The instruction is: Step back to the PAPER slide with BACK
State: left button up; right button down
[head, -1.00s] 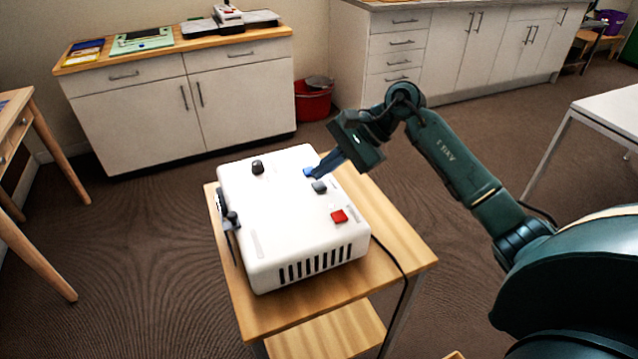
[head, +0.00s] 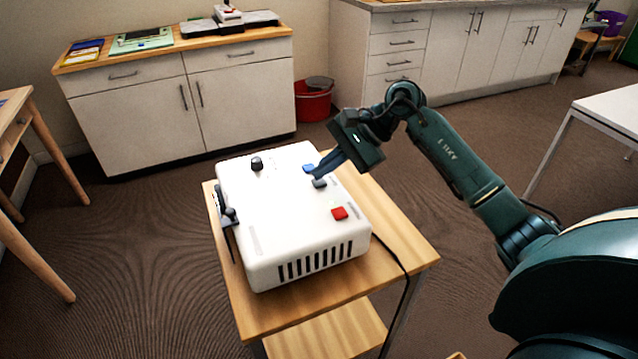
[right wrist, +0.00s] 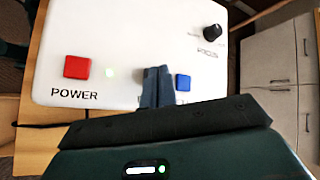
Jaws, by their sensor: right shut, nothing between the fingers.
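The white projector box (head: 285,225) stands on a small wooden cart. Its top carries a blue button (head: 309,168), a dark grey button (head: 319,184), a red button (head: 340,214) and a black knob (head: 257,164). My right gripper (head: 317,178) is shut and empty, its tips at the grey button, touching it or just above; I cannot tell which. In the right wrist view the closed fingers (right wrist: 157,86) hide the grey button, with the blue button (right wrist: 183,82) beside them and the red button (right wrist: 77,67) labelled POWER. No label reading BACK is legible. My left gripper is out of view.
The wooden cart top (head: 400,250) has bare room right of the box, where a black cable (head: 391,257) hangs down. A lever (head: 229,215) sticks out on the box's left side. A cabinet (head: 190,95) and a red bucket (head: 313,102) stand behind.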

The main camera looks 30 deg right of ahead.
aim_at(325, 181)
jog(key=shift+f+b, duration=0.4)
jog(key=shift+b, duration=0.2)
dwell(0.8)
jog(key=shift+r, duration=0.85)
jog(key=shift+r+p, duration=1.25)
jog(key=shift+r, duration=1.3)
jog(key=shift+f, duration=0.1)
